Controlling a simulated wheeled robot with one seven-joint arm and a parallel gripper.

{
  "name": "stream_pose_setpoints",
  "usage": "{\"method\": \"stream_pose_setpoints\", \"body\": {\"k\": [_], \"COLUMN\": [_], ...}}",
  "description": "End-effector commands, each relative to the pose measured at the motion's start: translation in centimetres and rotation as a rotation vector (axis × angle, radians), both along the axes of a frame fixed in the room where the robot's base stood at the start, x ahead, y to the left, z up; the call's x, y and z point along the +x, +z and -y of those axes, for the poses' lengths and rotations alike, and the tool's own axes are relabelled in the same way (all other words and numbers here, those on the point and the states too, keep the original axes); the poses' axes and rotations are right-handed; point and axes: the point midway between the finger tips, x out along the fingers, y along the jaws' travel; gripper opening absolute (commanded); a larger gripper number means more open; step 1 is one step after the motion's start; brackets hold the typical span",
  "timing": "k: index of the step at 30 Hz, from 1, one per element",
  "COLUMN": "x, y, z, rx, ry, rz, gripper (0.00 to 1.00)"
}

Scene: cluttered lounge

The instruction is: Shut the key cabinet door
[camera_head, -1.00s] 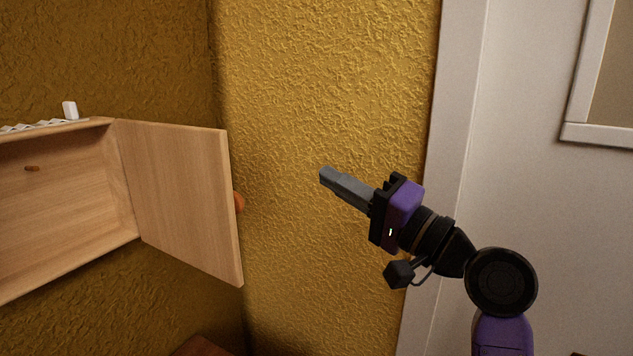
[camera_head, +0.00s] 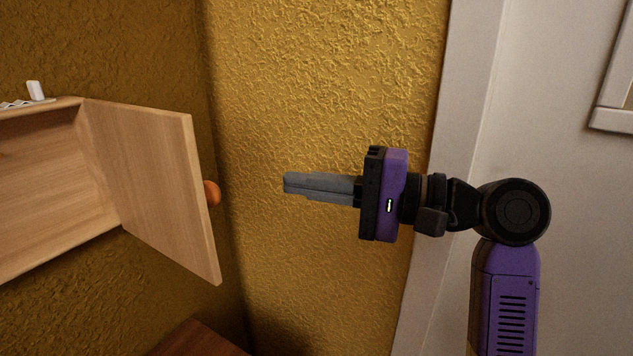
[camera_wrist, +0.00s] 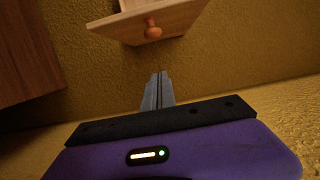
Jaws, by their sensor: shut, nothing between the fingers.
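The wooden key cabinet (camera_head: 45,195) hangs on the yellow wall at the left of the head view. Its door (camera_head: 150,185) stands wide open, hinged on the cabinet's right side. An orange-brown round knob (camera_head: 212,193) shows past the door's free edge, on its outer face. My gripper (camera_head: 287,183) is shut and empty, to the right of the knob and apart from it, pointing left. In the wrist view, the door (camera_wrist: 150,24) and its knob (camera_wrist: 153,31) lie beyond my shut fingertips (camera_wrist: 158,76). The cabinet's left part is out of the head view.
A white object (camera_head: 36,90) stands on top of the cabinet. A brown wooden surface (camera_head: 195,342) is below the door; a dark wooden piece (camera_wrist: 25,60) shows at left in the wrist view. The yellow wall (camera_head: 320,90) is close behind my gripper. A white frame stands at right.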

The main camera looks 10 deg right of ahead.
Motion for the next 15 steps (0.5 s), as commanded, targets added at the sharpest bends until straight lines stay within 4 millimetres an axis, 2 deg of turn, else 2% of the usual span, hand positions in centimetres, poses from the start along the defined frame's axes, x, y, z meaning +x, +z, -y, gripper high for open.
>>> {"method": "stream_pose_setpoints", "body": {"k": [1, 9, 15], "x": [0.4, 2.6, 0.2], "y": [0.2, 0.2, 0.1], "z": [-1.1, -5.8, -7.2], "rx": [0.0, 0.001, -0.001], "ry": [0.003, 0.001, 0.0], "rz": [-0.001, 0.0, 0.002], "gripper": [0.0, 0.0, 0.0]}}
